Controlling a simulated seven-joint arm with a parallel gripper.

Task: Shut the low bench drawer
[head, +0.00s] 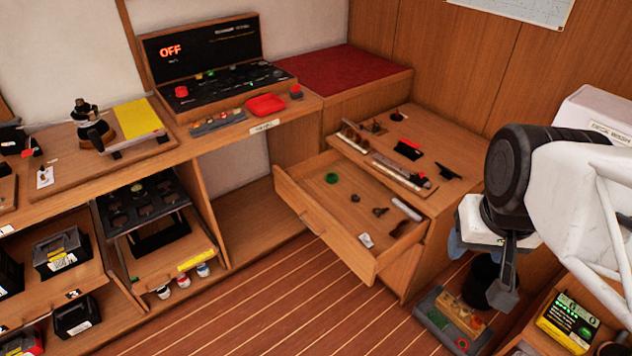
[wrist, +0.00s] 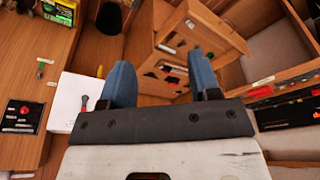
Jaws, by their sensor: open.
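The low bench drawer (head: 325,232) stands pulled well out of the bench (head: 465,160) in the head view, its wooden front facing the lower left. A small handle (head: 310,222) is on that front. Inside lie a green ring (head: 332,178), small dark parts, a pale roll (head: 406,209) and a white piece (head: 366,240). My gripper (head: 456,243) is to the right of the drawer, apart from it, partly hidden by my arm. In the wrist view my gripper (wrist: 162,75) has its blue fingers spread with nothing held.
The bench top carries trays and small dark parts. A tool tray (head: 452,318) and a black bin (head: 482,283) stand on the floor below my arm. The striped floor (head: 290,300) before the drawer is clear. A console (head: 210,70) reading OFF stands at the back.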

